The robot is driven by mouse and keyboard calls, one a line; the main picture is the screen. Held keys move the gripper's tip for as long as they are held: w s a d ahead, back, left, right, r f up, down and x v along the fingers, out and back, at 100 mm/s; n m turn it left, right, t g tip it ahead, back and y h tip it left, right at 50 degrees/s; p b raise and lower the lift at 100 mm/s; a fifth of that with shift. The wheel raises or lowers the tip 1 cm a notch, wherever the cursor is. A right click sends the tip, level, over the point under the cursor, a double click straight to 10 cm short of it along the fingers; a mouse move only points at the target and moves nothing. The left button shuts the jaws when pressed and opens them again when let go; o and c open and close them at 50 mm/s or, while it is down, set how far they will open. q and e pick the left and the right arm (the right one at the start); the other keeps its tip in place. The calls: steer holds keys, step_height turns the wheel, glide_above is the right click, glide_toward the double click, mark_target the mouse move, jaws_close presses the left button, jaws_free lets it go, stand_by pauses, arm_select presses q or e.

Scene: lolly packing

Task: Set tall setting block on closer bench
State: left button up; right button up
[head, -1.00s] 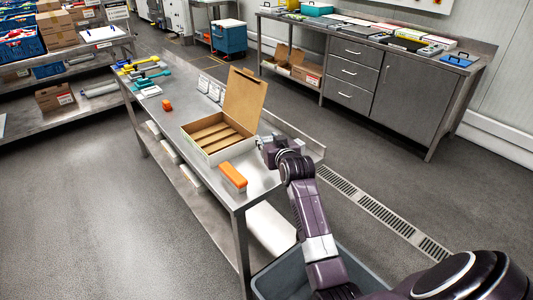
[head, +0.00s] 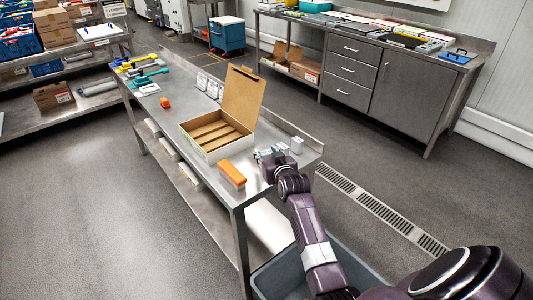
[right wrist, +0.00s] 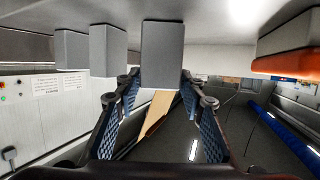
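The closer bench (head: 310,161) is the steel table in the middle of the head view. My right gripper (head: 262,155) is low over its near right end. In the right wrist view, which looks upside down, a grey block (right wrist: 162,50) stands on the bench between the fingertips of my right gripper (right wrist: 160,82). The fingers are spread on either side of it; contact is unclear. Two more grey blocks, a middle one (right wrist: 108,50) and a farther one (right wrist: 72,50), stand to its left and look shorter. My left gripper is out of view.
An open cardboard box (head: 205,150) and an orange-topped block (head: 232,174) stand beside the gripper. Small white stands (head: 208,86) and coloured tools (head: 145,70) lie farther along. A grey bin (head: 275,278) is below the near end. Another bench (head: 350,70) stands behind.

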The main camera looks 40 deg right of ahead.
steer(key=shift+o, duration=1.1)
steer(key=shift+r, duration=0.25)
steer(key=shift+s+a+f, duration=0.1)
steer(key=shift+s, duration=0.2)
steer(key=v, duration=1.1)
steer(key=shift+s+b, duration=0.15)
steer(key=shift+b, duration=0.15)
